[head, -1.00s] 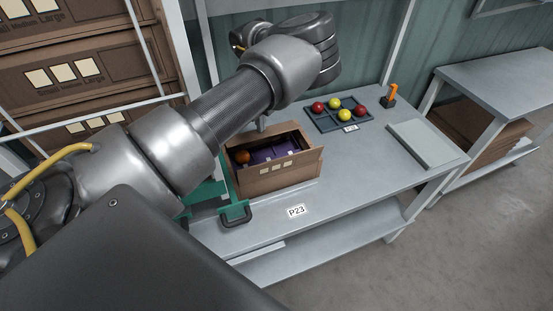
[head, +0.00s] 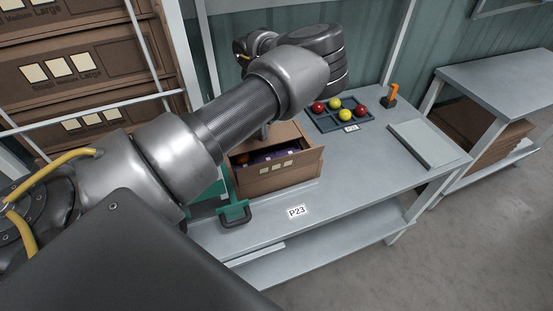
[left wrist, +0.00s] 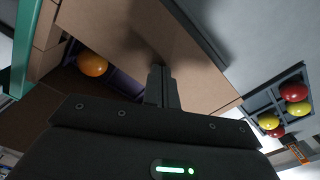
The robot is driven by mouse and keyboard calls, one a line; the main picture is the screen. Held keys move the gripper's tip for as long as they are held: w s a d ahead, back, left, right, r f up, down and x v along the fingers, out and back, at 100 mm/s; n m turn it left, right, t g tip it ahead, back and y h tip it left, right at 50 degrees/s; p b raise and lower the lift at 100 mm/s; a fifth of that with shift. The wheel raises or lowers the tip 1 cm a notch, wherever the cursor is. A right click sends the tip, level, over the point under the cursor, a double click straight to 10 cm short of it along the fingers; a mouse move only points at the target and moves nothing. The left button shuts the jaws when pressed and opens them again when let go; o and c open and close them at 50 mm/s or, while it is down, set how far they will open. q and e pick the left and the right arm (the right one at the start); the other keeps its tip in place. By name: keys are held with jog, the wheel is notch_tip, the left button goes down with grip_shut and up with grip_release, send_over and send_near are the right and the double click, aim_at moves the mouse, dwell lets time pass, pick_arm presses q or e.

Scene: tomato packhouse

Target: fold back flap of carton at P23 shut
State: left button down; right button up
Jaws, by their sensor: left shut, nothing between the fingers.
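The brown carton (head: 270,180) stands on the P23 table, with labels on its front wall. Its back flap (head: 285,136) leans forward over the rear of the opening, and the front part of the opening still shows the purple inside. In the left wrist view the flap (left wrist: 205,75) is a broad brown panel, with an orange tomato (left wrist: 93,64) beside it inside the carton. My left gripper (head: 264,132) is shut and empty at the flap, mostly hidden by my arm in the head view. Its fingers (left wrist: 160,75) appear against the panel; exact contact is unclear. My right gripper is not in view.
A dark divided tray (head: 340,124) with red and yellow tomatoes lies behind and right of the carton. A grey panel (head: 423,143) and an orange-handled item (head: 390,95) are farther right. A green holder (head: 235,212) stands close at the carton's left.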

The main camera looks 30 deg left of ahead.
pick_arm(q)
notch_tip(320, 180, up, 8)
jog(key=p, duration=0.4)
jog(key=shift+p, duration=0.4)
jog(key=shift+a, duration=0.1)
